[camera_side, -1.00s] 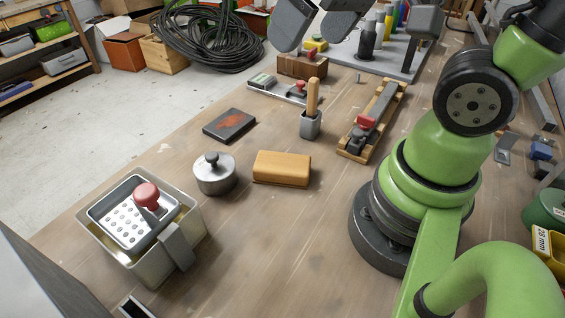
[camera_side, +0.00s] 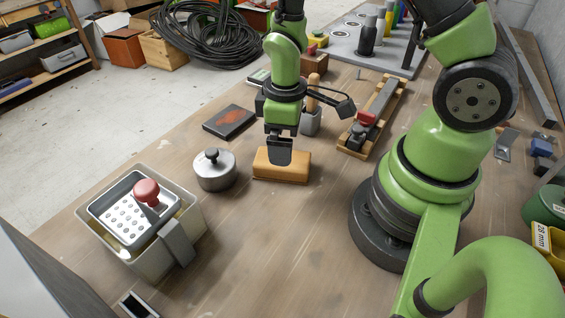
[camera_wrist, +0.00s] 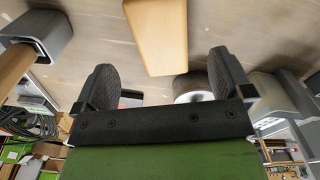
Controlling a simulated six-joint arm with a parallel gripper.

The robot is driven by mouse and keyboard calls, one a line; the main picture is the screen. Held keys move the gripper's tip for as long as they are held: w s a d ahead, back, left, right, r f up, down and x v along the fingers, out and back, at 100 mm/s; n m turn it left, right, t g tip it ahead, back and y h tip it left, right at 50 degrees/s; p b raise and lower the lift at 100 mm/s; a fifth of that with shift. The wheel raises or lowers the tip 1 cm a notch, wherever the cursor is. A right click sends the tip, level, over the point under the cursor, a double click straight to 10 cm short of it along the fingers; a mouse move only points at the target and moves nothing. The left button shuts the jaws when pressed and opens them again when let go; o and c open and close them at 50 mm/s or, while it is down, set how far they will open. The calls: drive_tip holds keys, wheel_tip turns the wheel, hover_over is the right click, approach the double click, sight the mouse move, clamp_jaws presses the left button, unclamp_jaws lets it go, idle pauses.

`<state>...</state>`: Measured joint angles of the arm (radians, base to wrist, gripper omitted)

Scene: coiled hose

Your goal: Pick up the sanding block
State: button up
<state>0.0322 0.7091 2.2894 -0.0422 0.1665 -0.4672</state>
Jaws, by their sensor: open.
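The sanding block looks to be the tan, rounded rectangular block (camera_side: 292,174) lying flat on the wooden bench. It also shows at the top middle of the wrist view (camera_wrist: 158,35). My gripper (camera_side: 279,152) points down over the block in the side view and hides part of its top and far edge. In the wrist view my gripper (camera_wrist: 164,78) has its two dark fingers spread wide with nothing between them. The block lies ahead of the fingertips, roughly in line with the gap. The exact height above the block is hard to tell.
A round metal pot with a knob (camera_side: 215,172) stands just left of the block. A metal bin (camera_side: 153,262) with a red-knobbed perforated tray is at front left. A dark pad (camera_side: 230,122), a handled cup (camera_side: 310,124) and a wooden rail (camera_side: 352,146) lie behind. The bench in front is clear.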

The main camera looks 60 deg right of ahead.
drive_tip(key=shift+s+a+f, duration=0.1)
drive_tip(key=shift+f, duration=3.15)
drive_tip(key=shift+c, duration=0.2)
drive_tip(key=c, duration=1.1)
wheel_tip(320, 180, up, 10)
drive_tip(key=shift+f, duration=0.25)
drive_tip(key=shift+w+a+r+m, duration=0.1)
drive_tip(key=shift+w+r+m, duration=0.6)
drive_tip(key=shift+r, duration=0.7)
drive_tip(key=shift+w+a+r+m, duration=0.1)
drive_tip(key=shift+w+r+m, duration=0.4)
drive_tip(key=shift+r+m, duration=0.6)
drive_tip(key=shift+w+a+r+m, duration=0.1)
drive_tip(key=shift+w+r+m, duration=0.45)
drive_tip(key=shift+r, duration=1.1)
